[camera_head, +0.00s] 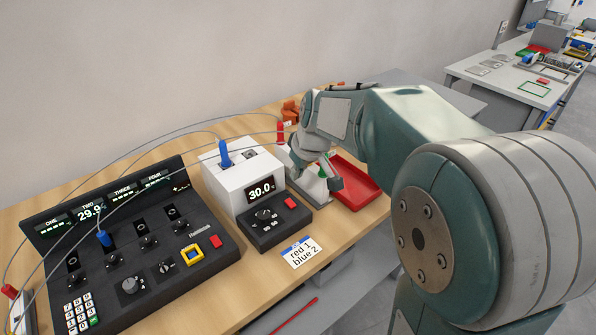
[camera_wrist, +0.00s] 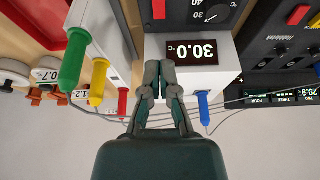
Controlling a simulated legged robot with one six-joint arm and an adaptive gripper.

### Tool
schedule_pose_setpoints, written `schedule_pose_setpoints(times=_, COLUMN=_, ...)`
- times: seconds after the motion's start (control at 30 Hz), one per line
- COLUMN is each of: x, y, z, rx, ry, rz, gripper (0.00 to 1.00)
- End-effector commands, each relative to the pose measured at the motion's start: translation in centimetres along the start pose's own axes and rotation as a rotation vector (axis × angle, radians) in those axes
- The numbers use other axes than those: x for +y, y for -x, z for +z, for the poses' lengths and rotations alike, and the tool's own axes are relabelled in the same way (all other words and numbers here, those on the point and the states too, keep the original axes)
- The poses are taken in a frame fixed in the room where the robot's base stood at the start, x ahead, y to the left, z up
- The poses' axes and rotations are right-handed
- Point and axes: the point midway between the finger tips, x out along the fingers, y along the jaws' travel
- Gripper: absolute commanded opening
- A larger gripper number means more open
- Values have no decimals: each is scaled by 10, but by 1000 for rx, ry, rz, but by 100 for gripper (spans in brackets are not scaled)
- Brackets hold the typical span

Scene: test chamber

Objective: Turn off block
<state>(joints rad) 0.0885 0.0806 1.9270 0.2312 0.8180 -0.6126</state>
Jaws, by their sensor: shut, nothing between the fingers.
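The white block (camera_head: 226,190) stands on the wooden bench, with a lit display (camera_head: 262,193) reading 30.0. Its dark front panel carries a knob (camera_head: 264,214) and a red switch (camera_head: 291,203). A blue-handled probe (camera_head: 224,153) stands in its top. My gripper (camera_head: 335,180) is to the right of the block, pointing down, apart from the switch. In the wrist view the picture is upside down; my gripper (camera_wrist: 160,66) shows shut and empty in front of the block (camera_wrist: 222,77), with the red switch (camera_wrist: 159,9) beyond the fingertips. Whether the switch is pressed is unclear.
A black multi-channel console (camera_head: 150,250) stands left of the block, and a label card (camera_head: 301,252) lies in front. A red tray (camera_head: 362,185) is on the right. Green (camera_wrist: 75,58), yellow (camera_wrist: 98,82) and red (camera_wrist: 122,103) probes stand near my gripper. Thin cables cross behind.

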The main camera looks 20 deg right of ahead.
Motion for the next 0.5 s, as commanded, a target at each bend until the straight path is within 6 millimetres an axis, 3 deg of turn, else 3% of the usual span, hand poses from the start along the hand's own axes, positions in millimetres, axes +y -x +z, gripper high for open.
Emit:
schedule_pose_setpoints(times=0.3, x=0, y=-62, z=1, rx=-4, ry=0, rz=-1, gripper=0)
schedule_pose_setpoints(times=0.5, x=0, y=-92, z=6, rx=-3, ry=0, rz=-1, gripper=0)
